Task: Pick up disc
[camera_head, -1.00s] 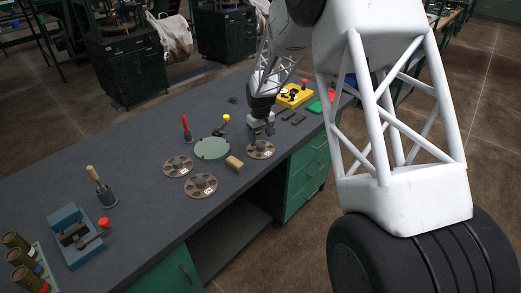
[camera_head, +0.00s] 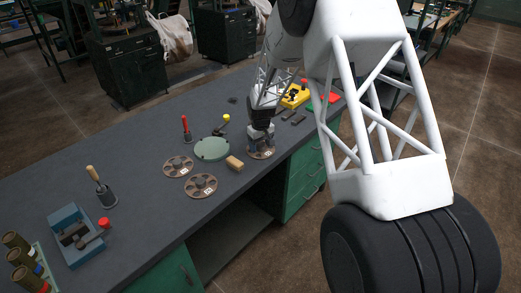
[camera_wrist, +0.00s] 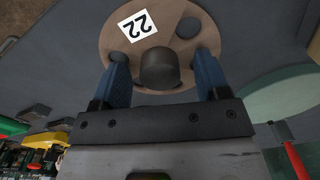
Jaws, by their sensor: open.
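A brown disc (camera_head: 268,154) lies on the workbench under my gripper (camera_head: 260,142), which hides part of it. In the wrist view the same disc (camera_wrist: 182,58) shows round holes, a white label reading 22 and a dark central knob (camera_wrist: 160,70). My gripper (camera_wrist: 161,58) is open, with one blue finger on each side of the knob and a visible gap on both sides. The fingertips overlap the disc in this view; whether they touch it I cannot tell. Two similar discs, one at the left (camera_head: 178,166) and one nearer the front (camera_head: 201,186), lie flat on the bench.
A red-handled tool (camera_head: 186,128) stands behind. A yellow box (camera_head: 295,97) and small dark bars lie to the right.

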